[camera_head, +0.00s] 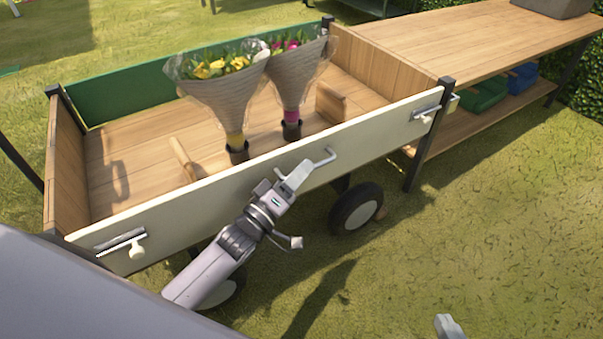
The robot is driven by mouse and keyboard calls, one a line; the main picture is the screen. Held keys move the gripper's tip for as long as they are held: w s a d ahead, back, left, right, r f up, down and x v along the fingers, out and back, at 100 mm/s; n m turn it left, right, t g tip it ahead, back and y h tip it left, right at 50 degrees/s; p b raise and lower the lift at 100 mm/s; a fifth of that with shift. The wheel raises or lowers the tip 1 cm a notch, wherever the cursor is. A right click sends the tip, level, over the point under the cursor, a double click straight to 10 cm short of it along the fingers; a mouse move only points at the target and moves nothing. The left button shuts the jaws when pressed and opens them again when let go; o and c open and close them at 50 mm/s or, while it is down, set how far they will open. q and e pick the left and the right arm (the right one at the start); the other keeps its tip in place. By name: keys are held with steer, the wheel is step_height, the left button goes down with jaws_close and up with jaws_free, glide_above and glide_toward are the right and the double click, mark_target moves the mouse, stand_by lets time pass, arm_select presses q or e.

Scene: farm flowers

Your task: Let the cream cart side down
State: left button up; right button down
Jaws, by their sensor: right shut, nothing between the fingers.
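The cream cart side (225,197) stands up along the near edge of the wooden cart (135,165). A grey handle (325,158) is at its middle. A metal latch with a pale knob shows near its left end (137,250) and another near its right end (425,118). My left gripper (292,180) is at the left part of the handle, in front of the cream side. It covers that part, and I cannot see whether its fingers close around the bar. My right gripper (449,327) shows only its tip at the bottom edge, shut and empty, away from the cart.
Two wrapped bouquets, yellow (225,95) and pink (292,80), stand in the cart. The green far side (150,78) is up. A wooden table (450,38) with green and blue crates below adjoins the cart's right end. Open grass (500,230) lies at right.

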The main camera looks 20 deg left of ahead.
arm_select(q)
steer(key=shift+w+d, duration=0.1)
steer(key=shift+w, duration=0.15)
jaws_close()
